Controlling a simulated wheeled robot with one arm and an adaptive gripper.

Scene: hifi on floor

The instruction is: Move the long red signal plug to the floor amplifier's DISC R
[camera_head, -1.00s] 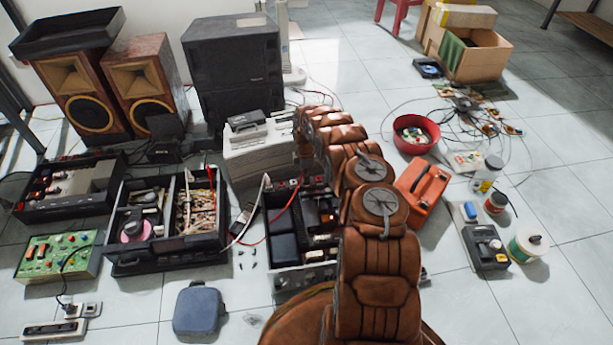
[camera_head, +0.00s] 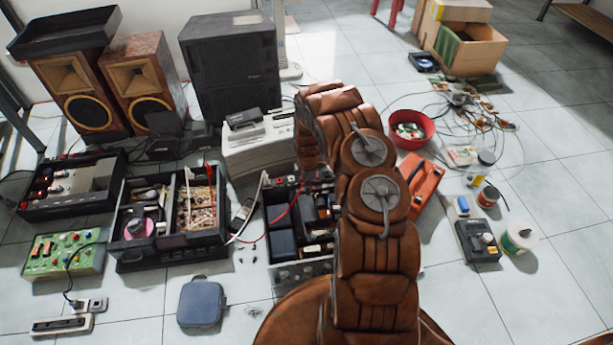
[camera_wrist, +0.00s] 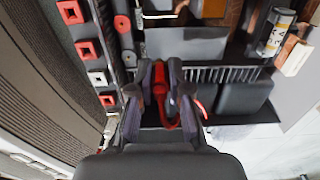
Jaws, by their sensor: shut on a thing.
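In the wrist view my gripper (camera_wrist: 160,72) is shut on a red plug (camera_wrist: 160,92), which lies between the two fingers. The plug's lower part curves away to the right. The fingers are over an open amplifier chassis with dark blocks and a ribbed heatsink (camera_wrist: 225,74). To their left is a row of square red sockets (camera_wrist: 87,50) and white sockets (camera_wrist: 97,77), beside round red and white ones; labels are unreadable. In the head view the open floor amplifier (camera_head: 283,243) stands left of my arm, which hides my gripper and part of the chassis.
Another open chassis (camera_head: 160,243) is to the left, with a light grey boxy unit (camera_head: 258,150) behind. A red and a white cable run between the chassis. A red toolbox (camera_head: 425,187) and a red bowl (camera_head: 425,122) are right of my arm. Front floor is partly clear.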

